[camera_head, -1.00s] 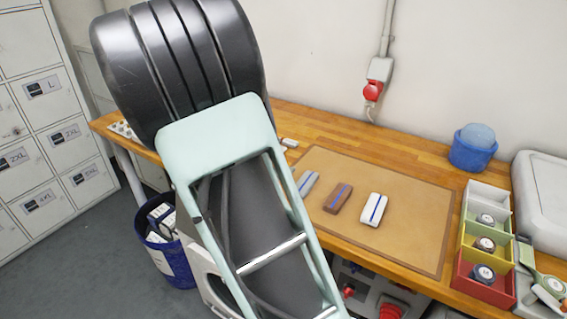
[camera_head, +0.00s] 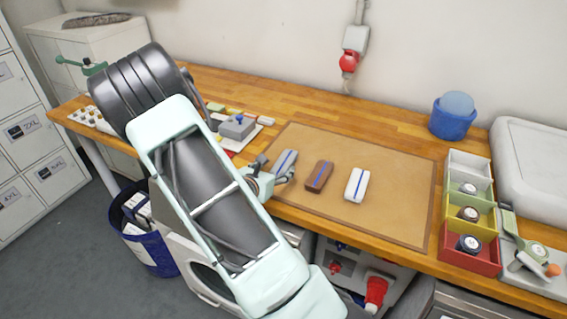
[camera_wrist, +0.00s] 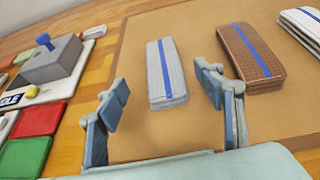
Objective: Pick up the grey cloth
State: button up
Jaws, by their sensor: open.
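The grey cloth (camera_wrist: 168,72) is a folded pad with a blue stripe, lying flat on the brown mat (camera_wrist: 190,125). In the head view it shows at the mat's left side (camera_head: 285,164), partly behind my gripper (camera_head: 262,174). In the wrist view my gripper (camera_wrist: 162,92) is open and empty. Its two fingers stand on the near side of the cloth, the right finger close to the cloth's right edge. I cannot tell whether it touches. The brown cloth (camera_head: 319,176) and the white cloth (camera_head: 357,185) lie to the right, each with a blue stripe.
A grey block with a blue knob (camera_wrist: 52,58) and red and green pieces (camera_wrist: 38,118) lie left of the mat. A row of coloured bins (camera_head: 468,215) stands at the bench's right, with a blue bucket (camera_head: 452,122) behind. The mat's right part is clear.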

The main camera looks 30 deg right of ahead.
aim_at(282, 163)
jog(key=shift+p+x, duration=0.4)
jog(key=shift+x, duration=1.95)
jog(key=shift+c, duration=0.6)
jog(key=c, duration=1.1)
jog(key=shift+r, duration=0.1)
jog(key=shift+c, duration=0.2)
